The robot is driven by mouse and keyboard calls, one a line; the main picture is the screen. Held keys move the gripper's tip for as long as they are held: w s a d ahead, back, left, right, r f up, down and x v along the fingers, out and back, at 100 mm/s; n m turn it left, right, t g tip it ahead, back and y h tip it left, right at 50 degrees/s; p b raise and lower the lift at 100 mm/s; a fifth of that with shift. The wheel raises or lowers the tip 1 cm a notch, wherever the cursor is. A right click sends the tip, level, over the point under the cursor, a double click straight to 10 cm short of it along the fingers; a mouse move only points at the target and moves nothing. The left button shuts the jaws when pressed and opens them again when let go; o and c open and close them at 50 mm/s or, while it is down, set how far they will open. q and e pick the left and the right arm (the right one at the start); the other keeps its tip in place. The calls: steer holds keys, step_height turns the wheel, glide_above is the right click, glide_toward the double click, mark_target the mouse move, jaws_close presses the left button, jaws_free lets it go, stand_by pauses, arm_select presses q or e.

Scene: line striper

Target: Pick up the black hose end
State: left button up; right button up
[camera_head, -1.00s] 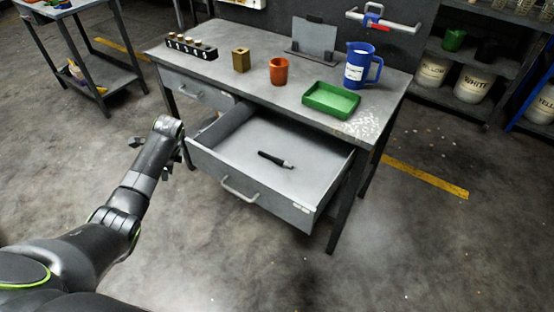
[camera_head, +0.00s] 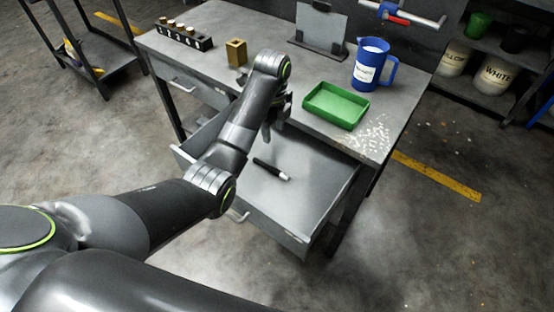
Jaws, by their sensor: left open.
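A short black rod-like piece with a pale tip (camera_head: 270,169) lies on the floor of the open drawer (camera_head: 312,182); it is the only thing that looks like the black hose end. My left gripper (camera_head: 272,118) hangs over the back of the drawer by the table's front edge, above and behind the black piece and apart from it. Its fingers are dark and partly hidden by my wrist; it is open, with nothing seen in it. My left arm covers the left part of the drawer. My right gripper is not in view.
On the grey table (camera_head: 220,25) stand a green tray (camera_head: 336,105), a blue jug (camera_head: 371,66), a brass block (camera_head: 236,53), a black rack (camera_head: 186,36) and a clipboard stand (camera_head: 318,32). The drawer's walls surround the black piece; the drawer floor around it is clear.

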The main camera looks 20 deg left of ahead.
arm_select(q)
steer(key=b, duration=0.3)
glide_above(274, 169)
step_height(274, 169, down, 11)
steer(key=shift+f, duration=2.95)
jaws_close()
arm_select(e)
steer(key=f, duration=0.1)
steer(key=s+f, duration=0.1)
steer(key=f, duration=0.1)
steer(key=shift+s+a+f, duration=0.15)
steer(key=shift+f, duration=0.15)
